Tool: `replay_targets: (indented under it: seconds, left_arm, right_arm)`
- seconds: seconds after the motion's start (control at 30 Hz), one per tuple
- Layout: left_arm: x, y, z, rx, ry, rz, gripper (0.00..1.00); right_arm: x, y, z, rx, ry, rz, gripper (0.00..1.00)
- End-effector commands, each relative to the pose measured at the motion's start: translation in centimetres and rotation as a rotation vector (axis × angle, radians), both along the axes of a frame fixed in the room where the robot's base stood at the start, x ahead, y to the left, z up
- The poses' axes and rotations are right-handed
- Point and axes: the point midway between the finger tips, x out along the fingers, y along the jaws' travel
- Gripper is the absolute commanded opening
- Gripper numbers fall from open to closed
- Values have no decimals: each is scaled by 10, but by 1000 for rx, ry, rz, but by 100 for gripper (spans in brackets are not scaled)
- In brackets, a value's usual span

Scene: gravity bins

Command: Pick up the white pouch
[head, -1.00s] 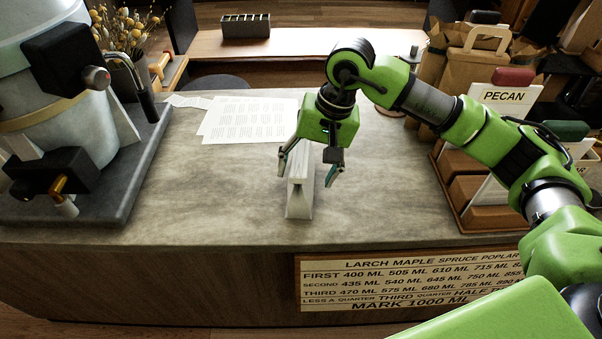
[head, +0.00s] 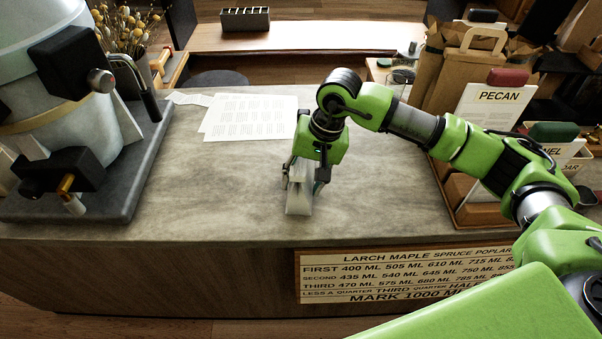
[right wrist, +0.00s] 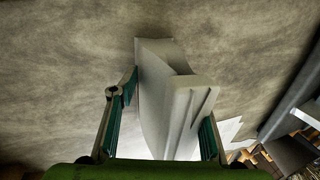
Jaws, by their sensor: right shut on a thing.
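The white pouch (head: 299,200) stands upright on the grey stone counter (head: 230,210), near its front edge. My right gripper (head: 304,184) is over it from above, with one finger on each side, and is shut on its upper part. The gripper covers the pouch's top in the head view. In the right wrist view the pouch (right wrist: 168,95) sits between the two fingers (right wrist: 160,120), its folded top edge facing the camera. My left gripper is not in view.
A large dispenser (head: 60,110) on a dark base stands at the left. Printed sheets (head: 250,118) lie behind the pouch. A wooden rack with a PECAN card (head: 497,97) and brown paper bags (head: 455,80) are at the right. The counter around the pouch is clear.

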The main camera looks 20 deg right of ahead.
Motion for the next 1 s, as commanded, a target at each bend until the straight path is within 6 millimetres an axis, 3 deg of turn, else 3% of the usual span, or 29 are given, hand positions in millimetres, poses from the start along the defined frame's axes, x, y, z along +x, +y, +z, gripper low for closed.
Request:
replay_targets:
  seconds: [0.33,0.53,0.77,1.0]
  left_arm:
    - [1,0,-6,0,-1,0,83]
    - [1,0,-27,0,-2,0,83]
    - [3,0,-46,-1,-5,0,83]
    - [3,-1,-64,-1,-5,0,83]
  right_arm:
    - [2,0,7,2,-5,0,0]
    - [0,1,34,3,-12,3,0]
    - [-45,14,87,2,-12,5,0]
    - [-99,30,113,2,-10,4,0]
